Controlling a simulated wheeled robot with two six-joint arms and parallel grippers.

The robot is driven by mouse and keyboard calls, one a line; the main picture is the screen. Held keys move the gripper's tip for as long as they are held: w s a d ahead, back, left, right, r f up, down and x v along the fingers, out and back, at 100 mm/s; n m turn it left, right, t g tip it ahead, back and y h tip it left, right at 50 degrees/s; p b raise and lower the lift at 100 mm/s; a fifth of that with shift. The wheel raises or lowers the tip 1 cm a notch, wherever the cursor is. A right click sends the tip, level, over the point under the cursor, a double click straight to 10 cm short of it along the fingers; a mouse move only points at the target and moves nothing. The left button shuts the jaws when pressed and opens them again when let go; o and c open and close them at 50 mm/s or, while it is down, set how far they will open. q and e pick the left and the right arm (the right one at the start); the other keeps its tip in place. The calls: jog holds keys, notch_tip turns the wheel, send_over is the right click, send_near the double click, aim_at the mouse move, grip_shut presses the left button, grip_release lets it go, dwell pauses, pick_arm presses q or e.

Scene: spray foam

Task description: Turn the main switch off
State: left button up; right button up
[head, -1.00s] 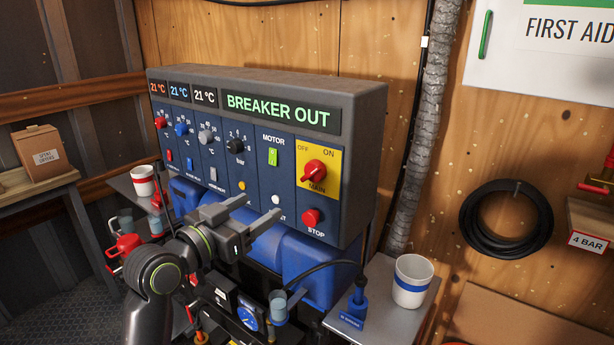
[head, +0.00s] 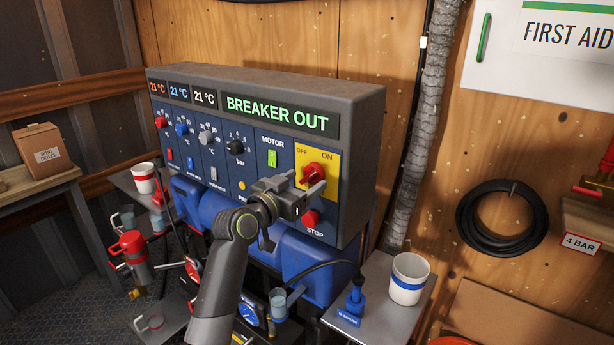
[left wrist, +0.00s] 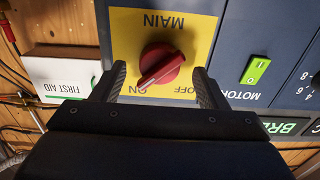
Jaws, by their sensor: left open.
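The red main switch knob (head: 314,172) sits on a yellow plate (head: 331,157) marked OFF, ON and MAIN, at the right end of the control panel. My left gripper (head: 306,191) is open just in front of it, partly covering the plate's lower part. In the left wrist view the panel appears upside down, and the knob (left wrist: 161,64) lies between the spread fingers of my left gripper (left wrist: 159,74), with a gap on each side. The knob's handle points towards ON. My right gripper is not in view.
A red STOP button (head: 310,219) lies just below my left gripper. A green MOTOR switch (head: 272,158) is to the left of the yellow plate. The display (head: 282,115) reads BREAKER OUT. A white cup with a blue band (head: 408,279) stands at lower right.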

pick_arm(q)
jog(key=shift+x, duration=1.05)
jog(key=c, duration=1)
